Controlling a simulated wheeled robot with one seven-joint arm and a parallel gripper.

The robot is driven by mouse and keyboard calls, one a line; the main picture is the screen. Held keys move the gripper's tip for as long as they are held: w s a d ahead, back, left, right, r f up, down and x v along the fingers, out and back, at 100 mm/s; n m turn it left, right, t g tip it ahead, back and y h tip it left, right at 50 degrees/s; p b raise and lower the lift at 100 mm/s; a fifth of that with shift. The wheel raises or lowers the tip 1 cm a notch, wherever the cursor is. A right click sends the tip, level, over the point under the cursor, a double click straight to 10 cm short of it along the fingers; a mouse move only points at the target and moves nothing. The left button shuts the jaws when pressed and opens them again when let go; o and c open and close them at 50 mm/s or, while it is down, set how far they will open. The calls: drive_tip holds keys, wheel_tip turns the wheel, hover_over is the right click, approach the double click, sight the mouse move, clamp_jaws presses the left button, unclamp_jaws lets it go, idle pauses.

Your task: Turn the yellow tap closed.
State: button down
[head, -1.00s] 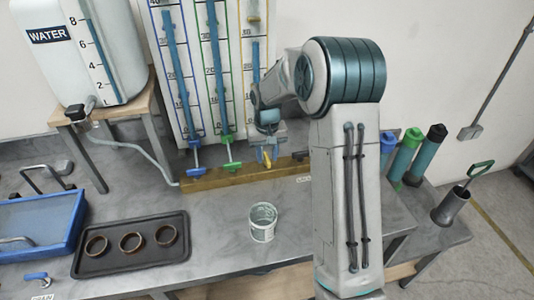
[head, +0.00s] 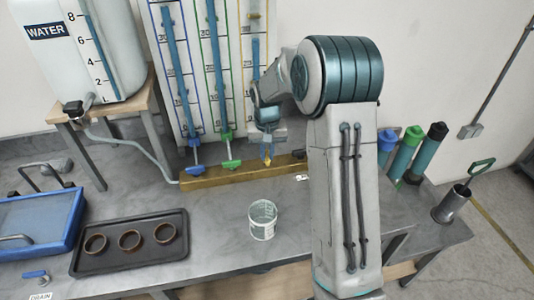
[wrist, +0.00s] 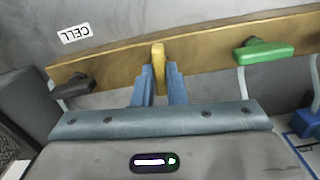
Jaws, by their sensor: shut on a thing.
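The yellow tap (wrist: 158,62) stands on a brass-coloured bar (wrist: 205,46) in the wrist view. Its handle runs across the bar, while the green tap's handle lies roughly along it. My gripper (wrist: 161,80) is shut on the yellow handle, with a blue finger on each side. In the head view my gripper (head: 267,147) reaches down over the bar, and the tip of the yellow tap (head: 267,163) shows below it. My fingers hide part of the handle.
The green tap (wrist: 264,50) and blue tap (wrist: 305,122) are to one side, a black tap (wrist: 73,88) to the other. Gauge tubes stand behind the bar. A clear cup (head: 263,220) and a dark tray (head: 105,262) are on the bench in front.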

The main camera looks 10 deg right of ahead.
drive_tip(key=m+b, duration=0.1)
drive_tip(key=m, duration=0.3)
drive_tip(key=shift+a, duration=0.1)
drive_tip(key=m+b, duration=0.1)
drive_tip(key=m, duration=0.7)
drive_tip(key=shift+r+m, duration=0.1)
drive_tip(key=shift+m, duration=0.2)
drive_tip(key=shift+m+p, duration=0.45)
drive_tip(key=shift+m, duration=1.45)
drive_tip(key=c, duration=1.5)
unclamp_jaws()
drive_tip(key=shift+o, duration=0.2)
